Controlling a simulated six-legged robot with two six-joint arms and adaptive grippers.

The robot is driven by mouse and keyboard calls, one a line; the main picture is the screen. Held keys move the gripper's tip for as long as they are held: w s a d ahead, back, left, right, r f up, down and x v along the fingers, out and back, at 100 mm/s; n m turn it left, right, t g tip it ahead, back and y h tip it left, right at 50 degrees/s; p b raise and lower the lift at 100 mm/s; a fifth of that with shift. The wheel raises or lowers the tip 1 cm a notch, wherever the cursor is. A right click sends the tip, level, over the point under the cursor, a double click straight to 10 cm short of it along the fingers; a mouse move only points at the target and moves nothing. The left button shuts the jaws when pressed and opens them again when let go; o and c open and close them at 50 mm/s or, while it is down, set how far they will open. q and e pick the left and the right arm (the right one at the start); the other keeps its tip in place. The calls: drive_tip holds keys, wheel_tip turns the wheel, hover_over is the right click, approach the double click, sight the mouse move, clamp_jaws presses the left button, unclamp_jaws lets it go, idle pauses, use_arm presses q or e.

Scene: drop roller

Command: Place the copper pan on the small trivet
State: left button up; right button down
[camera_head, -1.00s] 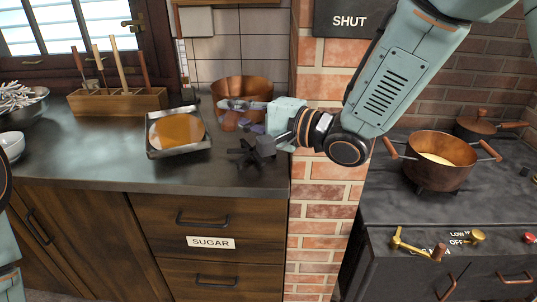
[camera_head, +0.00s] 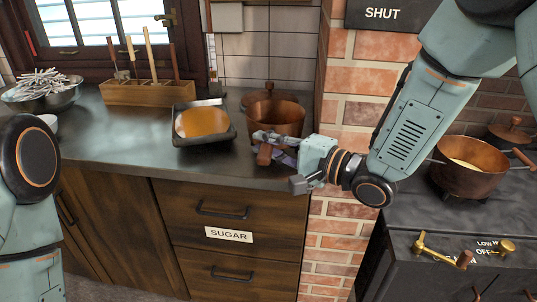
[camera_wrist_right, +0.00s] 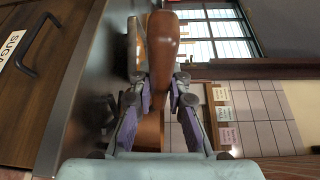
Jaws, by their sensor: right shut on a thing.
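The copper pan (camera_head: 284,121) is at the back right of the counter, in front of the brick pillar's left side. My right gripper (camera_head: 266,147) is shut on its brown wooden handle, at the pan's near side. In the right wrist view the handle (camera_wrist_right: 163,45) stands between the two purple-lined fingers (camera_wrist_right: 160,90). I cannot make out the small trivet; the gripper and pan cover the counter there. Whether the pan touches anything beneath it is hidden. My left gripper is out of view; only part of the left arm shows.
A metal tray (camera_head: 177,136) with an amber filling lies left of the pan. A copper lid (camera_head: 268,94) is behind the pan. A wooden utensil rack (camera_head: 150,93) stands further back. The brick pillar (camera_head: 345,108) is close on the right, with the stove and a copper pot (camera_head: 466,178) beyond.

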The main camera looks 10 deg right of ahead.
drive_tip(key=shift+d+f, duration=0.15)
drive_tip(key=shift+f, duration=0.85)
drive_tip(key=c, duration=1.8)
unclamp_jaws()
drive_tip(key=shift+f, duration=0.1)
drive_tip(key=o, duration=0.5)
drive_tip(key=shift+w+f, duration=0.1)
drive_tip(key=shift+w, duration=0.05)
drive_tip(key=shift+r, duration=0.2)
